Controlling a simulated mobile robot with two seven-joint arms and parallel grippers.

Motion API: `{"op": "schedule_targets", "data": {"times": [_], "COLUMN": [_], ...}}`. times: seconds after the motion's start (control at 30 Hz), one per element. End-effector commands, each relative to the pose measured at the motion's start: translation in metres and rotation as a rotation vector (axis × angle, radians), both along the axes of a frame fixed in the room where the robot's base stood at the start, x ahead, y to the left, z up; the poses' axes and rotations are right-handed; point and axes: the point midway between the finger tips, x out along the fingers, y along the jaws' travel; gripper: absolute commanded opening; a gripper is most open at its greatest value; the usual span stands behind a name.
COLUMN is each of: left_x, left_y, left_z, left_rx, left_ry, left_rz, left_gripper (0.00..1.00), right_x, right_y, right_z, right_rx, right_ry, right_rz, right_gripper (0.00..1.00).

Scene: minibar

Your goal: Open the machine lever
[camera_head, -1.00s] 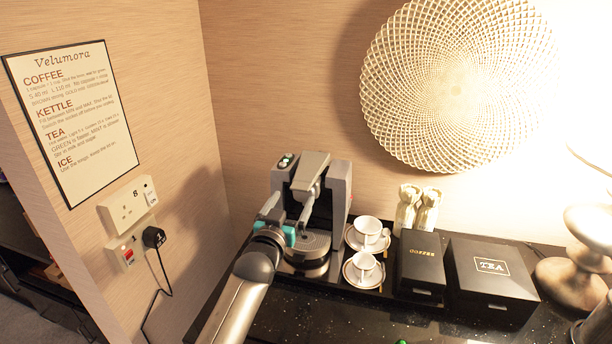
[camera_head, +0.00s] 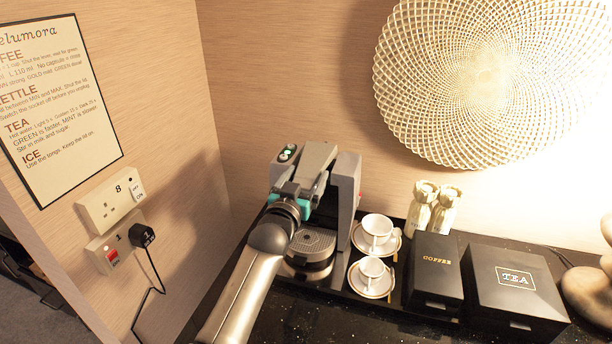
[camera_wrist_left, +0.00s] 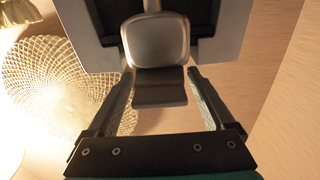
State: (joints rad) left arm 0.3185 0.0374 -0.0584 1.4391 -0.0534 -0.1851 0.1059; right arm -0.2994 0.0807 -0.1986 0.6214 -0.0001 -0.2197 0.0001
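The coffee machine (camera_head: 346,185) is grey and black and stands against the back wall in the head view. Its grey lever (camera_head: 317,158) is at the top front; the broad lever end also shows in the left wrist view (camera_wrist_left: 158,45). My left gripper (camera_head: 303,187) is in front of the machine at lever height. In the left wrist view its two fingers (camera_wrist_left: 160,85) are apart, one on each side of the lever's lower end, with visible gaps. Part of the lever is hidden behind the gripper in the head view. My right gripper is not in view.
Two white cups on saucers (camera_head: 378,232) (camera_head: 371,271) stand close right of the machine. The black coffee box (camera_head: 435,262) and tea box (camera_head: 515,280) are farther right. Wall sockets with a plug (camera_head: 141,235) are on the left. The front counter is clear.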

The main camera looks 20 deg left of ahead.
Motion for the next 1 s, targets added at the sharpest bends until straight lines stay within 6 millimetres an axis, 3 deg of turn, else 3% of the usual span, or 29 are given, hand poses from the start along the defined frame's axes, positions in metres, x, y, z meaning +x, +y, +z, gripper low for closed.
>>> {"op": "schedule_targets", "data": {"times": [0.07,0.73,1.0], "left_x": [0.0000,0.0000,0.0001], "left_y": [-0.0001,-0.0002,-0.0002], "left_z": [-0.0001,-0.0004,-0.0004], "left_rx": [0.000,-0.001,-0.001], "left_ry": [0.000,0.001,0.001], "left_rz": [0.000,0.000,0.000], "left_gripper": [0.77,0.01,0.00], "right_x": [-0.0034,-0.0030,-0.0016], "right_y": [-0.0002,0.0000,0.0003], "right_z": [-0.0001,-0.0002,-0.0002], "right_rx": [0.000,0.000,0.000], "right_ry": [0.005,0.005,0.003], "right_rz": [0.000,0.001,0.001], "right_gripper": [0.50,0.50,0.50]}}
